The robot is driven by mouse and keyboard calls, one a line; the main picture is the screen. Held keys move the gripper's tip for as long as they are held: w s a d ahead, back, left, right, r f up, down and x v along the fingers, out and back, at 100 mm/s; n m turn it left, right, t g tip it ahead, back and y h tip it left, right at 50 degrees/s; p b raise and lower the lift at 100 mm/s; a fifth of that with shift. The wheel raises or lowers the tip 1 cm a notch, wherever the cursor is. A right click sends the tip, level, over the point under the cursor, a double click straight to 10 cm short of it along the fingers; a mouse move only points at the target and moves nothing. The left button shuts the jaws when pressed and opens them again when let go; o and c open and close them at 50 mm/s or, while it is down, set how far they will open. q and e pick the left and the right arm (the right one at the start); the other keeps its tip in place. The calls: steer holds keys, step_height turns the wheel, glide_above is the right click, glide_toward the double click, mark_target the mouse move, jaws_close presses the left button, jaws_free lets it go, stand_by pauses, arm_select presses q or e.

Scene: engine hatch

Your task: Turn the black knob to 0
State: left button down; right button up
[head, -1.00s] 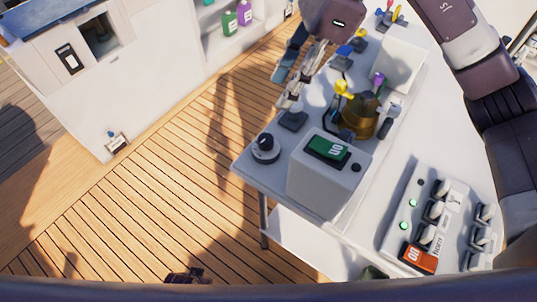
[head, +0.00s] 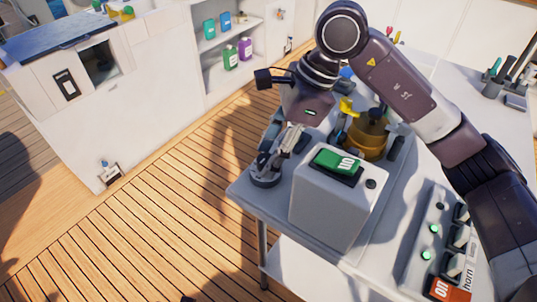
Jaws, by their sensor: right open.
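The black knob sits on a round grey base (head: 265,180) at the near left corner of the grey table. It is mostly hidden behind my right gripper (head: 266,166), so its pointer and the 0 mark cannot be read. My right gripper points down over the knob, its open fingers around or just above it. I cannot tell whether they touch it. My left gripper does not show.
A grey box with a green switch (head: 337,162) stands close to the right of the knob. A brass-coloured part with a yellow valve (head: 368,135) is behind it. A switch panel (head: 437,240) lies at the right.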

steer(key=shift+a+f, duration=0.15)
steer(key=shift+f, duration=0.1)
steer(key=c, duration=1.2)
steer(key=shift+o, duration=0.2)
